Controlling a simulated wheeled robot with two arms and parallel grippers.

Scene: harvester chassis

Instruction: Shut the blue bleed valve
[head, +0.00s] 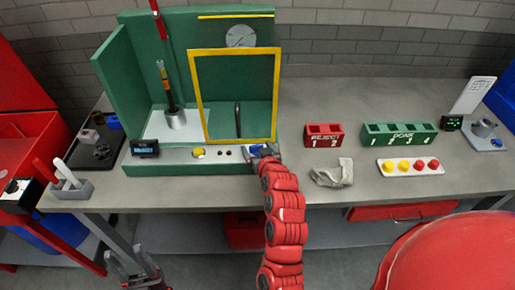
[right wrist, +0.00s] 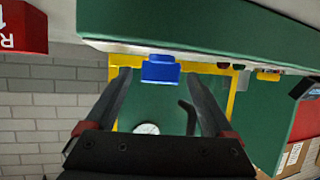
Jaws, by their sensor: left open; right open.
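The blue bleed valve (right wrist: 161,69) shows in the right wrist view as a blue block-shaped handle on the front panel of the green test stand. My right gripper (right wrist: 156,80) is open, with one finger on each side of the valve in this view. I cannot tell whether the fingers touch it. In the head view my right gripper (head: 259,152) is at the right end of the stand's front panel and hides most of the valve. My left gripper (head: 134,268) is open and empty, low in front of the bench.
The green stand (head: 110,95) has a yellow-framed door (head: 235,52), a gauge (head: 240,37), a yellow button (head: 198,153) and a small display (head: 145,148). A grey cloth-like piece (head: 333,174), the red reject rack (head: 323,135) and a green rack (head: 399,134) lie to the right.

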